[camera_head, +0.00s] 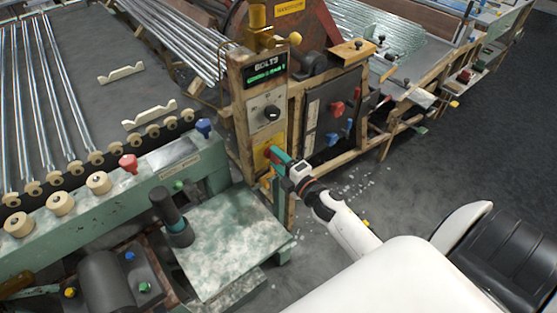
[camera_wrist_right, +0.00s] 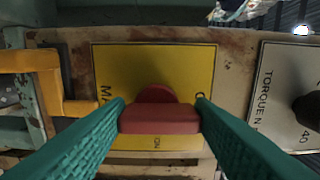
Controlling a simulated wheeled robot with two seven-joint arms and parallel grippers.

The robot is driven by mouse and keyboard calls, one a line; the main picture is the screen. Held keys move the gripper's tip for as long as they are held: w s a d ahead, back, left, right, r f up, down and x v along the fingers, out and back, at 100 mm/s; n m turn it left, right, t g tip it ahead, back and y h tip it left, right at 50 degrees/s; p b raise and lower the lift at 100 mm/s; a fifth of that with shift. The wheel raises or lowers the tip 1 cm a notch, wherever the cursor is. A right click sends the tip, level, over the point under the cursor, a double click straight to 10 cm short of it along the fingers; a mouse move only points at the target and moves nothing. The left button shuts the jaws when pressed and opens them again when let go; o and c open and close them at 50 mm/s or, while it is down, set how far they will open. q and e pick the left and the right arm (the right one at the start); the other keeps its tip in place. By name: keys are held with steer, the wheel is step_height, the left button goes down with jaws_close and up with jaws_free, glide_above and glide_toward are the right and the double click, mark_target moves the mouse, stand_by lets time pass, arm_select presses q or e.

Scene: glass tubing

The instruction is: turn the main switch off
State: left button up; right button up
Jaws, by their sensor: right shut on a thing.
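The main switch is a red knob (camera_wrist_right: 158,118) on a yellow plate (camera_wrist_right: 155,62) in the right wrist view. Its bar lies across the picture, and the word "ON" reads on the plate below it. Part of the plate's lettering is hidden by the fingers. My right gripper (camera_wrist_right: 160,118) has its green fingers shut on the knob, one on each side. In the head view the right gripper (camera_head: 276,162) reaches the yellow plate (camera_head: 260,156) low on the wooden control post, and the knob is mostly hidden there. My left gripper is not in view.
A yellow bracket (camera_wrist_right: 50,82) stands beside the plate. A green machine bed (camera_head: 225,238) is to the left, and a dark cabinet (camera_head: 335,115) to the right. Grey floor lies open at right.

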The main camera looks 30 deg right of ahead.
steer(key=shift+f, duration=0.1)
steer(key=o, duration=1)
steer(key=shift+s, duration=0.15)
steer(key=s, duration=0.4)
steer(key=s+b, duration=0.1)
steer(key=s, duration=0.3)
steer(key=s+d+b, duration=0.1)
steer(key=s, duration=0.2)
steer(key=shift+s, duration=0.4)
